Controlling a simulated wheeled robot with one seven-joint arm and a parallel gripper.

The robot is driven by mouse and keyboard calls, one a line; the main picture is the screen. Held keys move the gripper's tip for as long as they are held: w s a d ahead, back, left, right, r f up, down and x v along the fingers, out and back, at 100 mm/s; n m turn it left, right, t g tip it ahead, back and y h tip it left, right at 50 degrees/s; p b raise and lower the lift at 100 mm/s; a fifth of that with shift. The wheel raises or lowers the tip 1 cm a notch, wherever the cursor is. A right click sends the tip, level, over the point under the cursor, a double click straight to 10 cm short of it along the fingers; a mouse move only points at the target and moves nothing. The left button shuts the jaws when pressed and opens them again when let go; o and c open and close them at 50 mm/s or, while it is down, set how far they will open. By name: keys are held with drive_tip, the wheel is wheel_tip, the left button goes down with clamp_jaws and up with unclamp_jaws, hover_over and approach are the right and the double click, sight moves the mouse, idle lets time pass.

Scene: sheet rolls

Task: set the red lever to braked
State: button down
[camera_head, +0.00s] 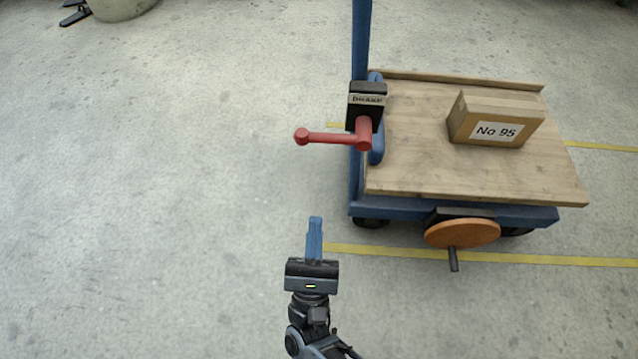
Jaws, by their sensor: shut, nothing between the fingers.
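The red lever (330,139) is on the blue post of a cart, below a black box with a partly readable label (367,99). Its arm points left from the red hub, roughly level, and ends in a round red knob. My gripper (315,222) is below the lever in the picture, with its blue fingers together and empty. It is apart from the lever, with bare floor showing between them. Which setting the lever's position stands for cannot be told.
The cart has a wooden deck (420,160) carrying a cardboard box (495,118) marked "No 95". An orange wheel (462,233) with a dark handle sits at the cart's front edge. Yellow lines (520,258) cross the floor. The floor to the left is clear; a pale round container (120,8) stands far back.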

drive_tip(key=s+r+p+x, duration=0.1)
drive_tip(key=r+x, duration=0.1)
drive_tip(key=x, duration=1)
drive_tip(key=shift+r, duration=0.35)
drive_tip(key=shift+s, duration=0.15)
